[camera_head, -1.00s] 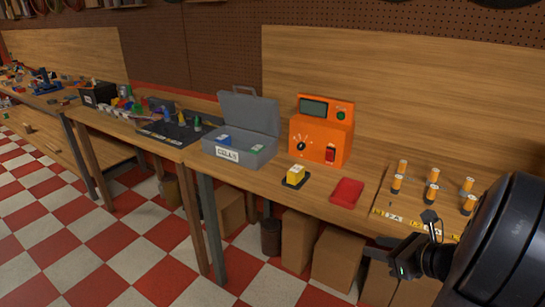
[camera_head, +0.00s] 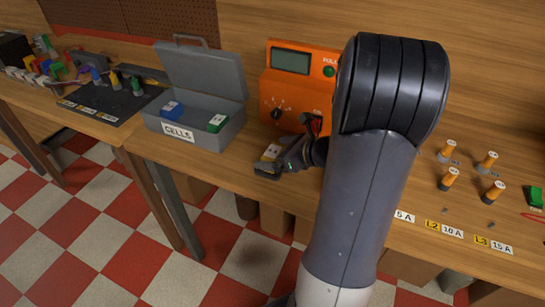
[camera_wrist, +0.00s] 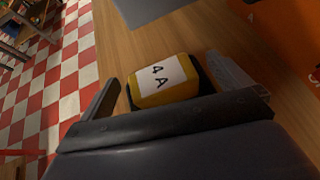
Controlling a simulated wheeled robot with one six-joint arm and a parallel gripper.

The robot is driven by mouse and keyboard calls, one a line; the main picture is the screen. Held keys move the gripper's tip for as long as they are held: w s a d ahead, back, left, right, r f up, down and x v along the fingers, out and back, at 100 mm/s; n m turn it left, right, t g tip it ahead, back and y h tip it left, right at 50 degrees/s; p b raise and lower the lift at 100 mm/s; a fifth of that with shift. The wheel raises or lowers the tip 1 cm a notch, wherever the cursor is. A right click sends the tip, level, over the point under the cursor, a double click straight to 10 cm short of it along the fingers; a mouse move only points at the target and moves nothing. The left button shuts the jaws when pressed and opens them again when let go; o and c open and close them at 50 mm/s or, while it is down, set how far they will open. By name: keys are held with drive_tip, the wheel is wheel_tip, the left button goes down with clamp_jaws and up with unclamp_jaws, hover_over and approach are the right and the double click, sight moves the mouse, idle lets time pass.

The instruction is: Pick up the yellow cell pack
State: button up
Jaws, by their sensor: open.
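The yellow cell pack (camera_wrist: 163,80) has a white label reading "4 A" and sits on a dark pad on the wooden bench. In the head view the pack (camera_head: 271,152) is partly hidden by my gripper (camera_head: 283,166), which is right at it. In the wrist view my gripper (camera_wrist: 165,92) is open, with one finger to the left of the pack and one to the right. The pack lies between or just ahead of the fingers; I cannot tell whether either touches it.
A grey open case (camera_head: 236,115) labelled "CELLS" holds a blue pack (camera_head: 172,108) and a green pack (camera_head: 217,123). An orange tester (camera_head: 284,92) stands close behind the yellow pack. Orange cylinders (camera_head: 450,178) stand at the right. The bench's front edge is near.

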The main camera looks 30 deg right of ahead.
drive_tip(key=shift+w+a+f, duration=0.25)
drive_tip(key=shift+w+f, duration=0.1)
drive_tip(key=shift+w, duration=0.2)
drive_tip(key=shift+c, duration=0.4)
drive_tip(key=c, duration=1.1)
drive_tip(key=shift+r, duration=0.1)
